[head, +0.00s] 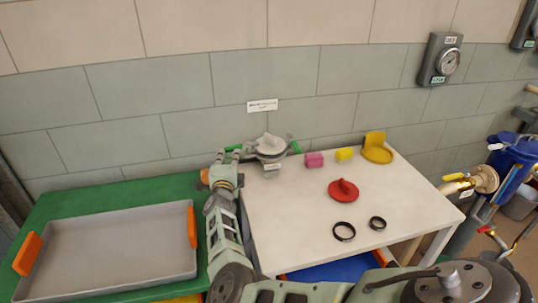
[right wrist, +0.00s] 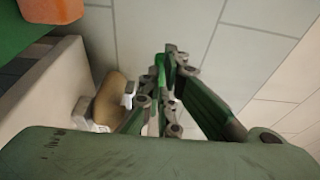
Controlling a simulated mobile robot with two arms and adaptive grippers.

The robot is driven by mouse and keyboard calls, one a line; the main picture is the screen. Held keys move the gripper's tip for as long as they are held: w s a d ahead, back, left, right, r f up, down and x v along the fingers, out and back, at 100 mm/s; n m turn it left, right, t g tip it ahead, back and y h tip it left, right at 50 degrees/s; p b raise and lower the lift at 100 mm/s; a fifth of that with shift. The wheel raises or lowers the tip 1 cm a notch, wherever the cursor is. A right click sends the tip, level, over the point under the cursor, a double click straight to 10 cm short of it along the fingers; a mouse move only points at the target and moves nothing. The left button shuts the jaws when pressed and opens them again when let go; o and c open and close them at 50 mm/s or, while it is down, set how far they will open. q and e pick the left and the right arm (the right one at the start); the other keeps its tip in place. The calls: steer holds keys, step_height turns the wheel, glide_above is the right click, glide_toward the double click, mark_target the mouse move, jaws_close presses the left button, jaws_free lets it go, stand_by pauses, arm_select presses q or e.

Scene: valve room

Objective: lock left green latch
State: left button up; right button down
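A grey device (head: 270,148) with a round body stands at the back left of the white table. It has a left green latch (head: 233,148) and a right green latch (head: 294,146) on its sides. My right gripper (head: 226,158) is at the left green latch, its arm reaching in from the lower right. In the right wrist view, the bright green latch (right wrist: 162,62) shows between or just beside the fingertips (right wrist: 163,72). The fingers are close together, but whether they are shut on the latch is unclear. My left gripper is out of view.
The white table (head: 290,215) holds a pink block (head: 314,160), a yellow block (head: 344,153), a yellow part (head: 376,150), a red part (head: 343,190) and two dark rings (head: 344,232). A grey tray (head: 115,250) lies left on a green table (head: 75,205). The wall is close behind.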

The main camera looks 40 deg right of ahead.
steer(key=shift+s+f+m+g+h, duration=0.1)
steer(key=shift+m+g+h, duration=0.2)
steer(key=shift+m+g, duration=0.1)
steer(key=shift+w+a, duration=0.2)
steer(key=shift+a, duration=0.2)
stand_by(1.3)
stand_by(0.3)
